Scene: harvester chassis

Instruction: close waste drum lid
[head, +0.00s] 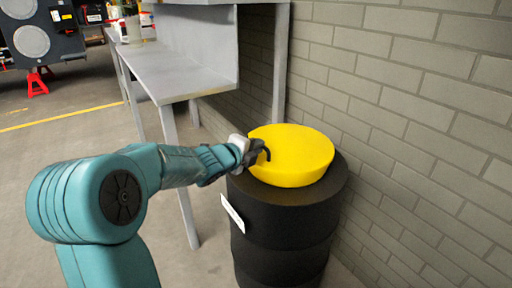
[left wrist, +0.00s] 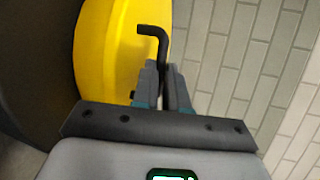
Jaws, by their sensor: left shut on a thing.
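The yellow lid (head: 295,150) lies on or just over the top of the black waste drum (head: 285,225). It covers most of the drum's top, and the dark rim shows around its front and right. I cannot tell whether it is fully seated. My left gripper (head: 261,150) is at the lid's left side, shut on the black bent lid handle. In the left wrist view the handle (left wrist: 154,31) rises from between the fingers (left wrist: 164,85), in front of the yellow lid (left wrist: 115,50). The fingers hide the handle's lower part. My right gripper is in neither view.
A grey brick wall (head: 410,110) stands close behind and right of the drum. A grey workbench (head: 175,75) is at the back left, its near leg close to my left arm. A red jack stand (head: 37,83) is far left.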

